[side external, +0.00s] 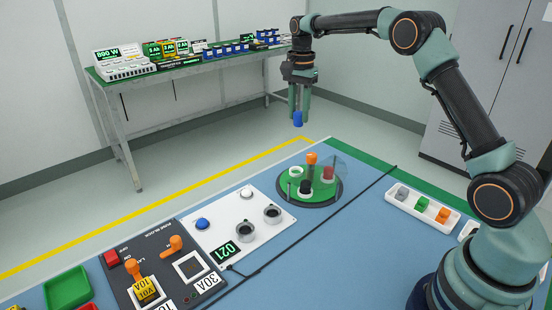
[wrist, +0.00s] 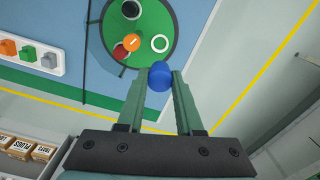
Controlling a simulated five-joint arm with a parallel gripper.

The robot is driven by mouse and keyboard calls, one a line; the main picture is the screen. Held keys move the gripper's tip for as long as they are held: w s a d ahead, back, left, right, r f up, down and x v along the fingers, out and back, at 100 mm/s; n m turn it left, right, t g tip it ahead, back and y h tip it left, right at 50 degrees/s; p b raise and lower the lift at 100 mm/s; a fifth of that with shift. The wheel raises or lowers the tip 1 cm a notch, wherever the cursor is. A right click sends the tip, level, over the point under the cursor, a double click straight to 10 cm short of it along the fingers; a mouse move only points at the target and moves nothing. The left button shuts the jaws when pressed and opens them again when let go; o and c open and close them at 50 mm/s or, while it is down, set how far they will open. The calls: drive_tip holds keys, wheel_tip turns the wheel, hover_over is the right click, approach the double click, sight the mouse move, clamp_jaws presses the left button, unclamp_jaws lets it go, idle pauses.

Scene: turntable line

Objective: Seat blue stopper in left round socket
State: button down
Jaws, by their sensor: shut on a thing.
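My gripper (side external: 299,106) is raised above the far edge of the blue table and shut on the blue stopper (side external: 297,119), which hangs below the fingertips. In the wrist view the stopper (wrist: 160,77) sits between the two green fingers. The left round socket (side external: 245,231) is a grey ring with a dark opening on the white panel (side external: 222,213). A second round socket (side external: 272,214) is beside it to the right. Both look empty. The stopper is well above the table and apart from the sockets.
A green turntable (side external: 322,198) carries orange, red and black pieces and a white ring. A blue button (side external: 202,224) and a display (side external: 226,252) are on the white panel. A dark switch panel (side external: 150,235) is to the left, and a white tray of blocks (side external: 422,208) right. A black cable crosses the table.

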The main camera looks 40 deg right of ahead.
sight(297, 113)
wheel_tip(297, 113, up, 3)
drive_tip(key=shift+f, duration=0.15)
drive_tip(key=shift+r, duration=0.3)
drive_tip(key=shift+a, duration=0.35)
drive_tip(key=shift+s+a+f, duration=1.5)
drive_tip(key=shift+a+f, duration=1.3)
drive_tip(key=shift+s+a+f, duration=1.55)
drive_tip(key=shift+a+f, duration=1.2)
drive_tip(key=shift+a, duration=0.05)
drive_tip(key=shift+s+a+f, duration=1.5)
drive_tip(key=shift+a+f, duration=1.3)
drive_tip(key=shift+f, duration=1.1)
